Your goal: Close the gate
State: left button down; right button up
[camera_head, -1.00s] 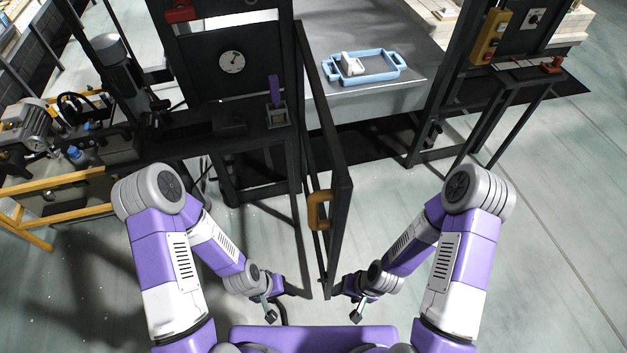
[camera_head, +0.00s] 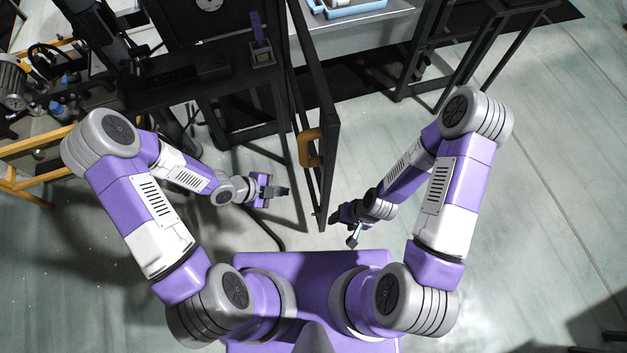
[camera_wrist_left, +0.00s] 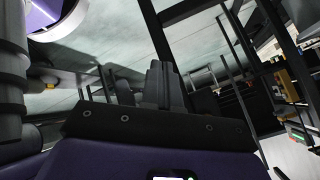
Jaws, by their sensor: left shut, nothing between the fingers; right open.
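The gate (camera_head: 331,165) is a black metal frame standing open, swung out toward me from the dark stand on the left. My left gripper (camera_head: 284,191) is shut and empty, left of the gate and below the handle in the head view, apart from the handle. Its closed fingers show in the left wrist view (camera_wrist_left: 160,85). My right gripper (camera_head: 336,216) is open, just right of the gate's near lower end; whether it touches the frame I cannot tell.
The dark stand (camera_head: 215,68) with a purple lever (camera_head: 257,28) is at the left. A grey table (camera_head: 375,32) with a blue tray (camera_head: 350,8) stands beyond the gate opening. The floor right of my right arm is clear.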

pick_arm(q)
jog(key=w+d+f+m+b, duration=0.3)
jog(key=d+f+m+b, duration=0.1)
jog(key=d+m, duration=0.5)
jog(key=shift+d+m+g+h+b, duration=0.2)
jog(key=shift+m+g+h+b, duration=0.3)
jog(key=shift+m, duration=0.7)
jog(key=shift+w, duration=0.1)
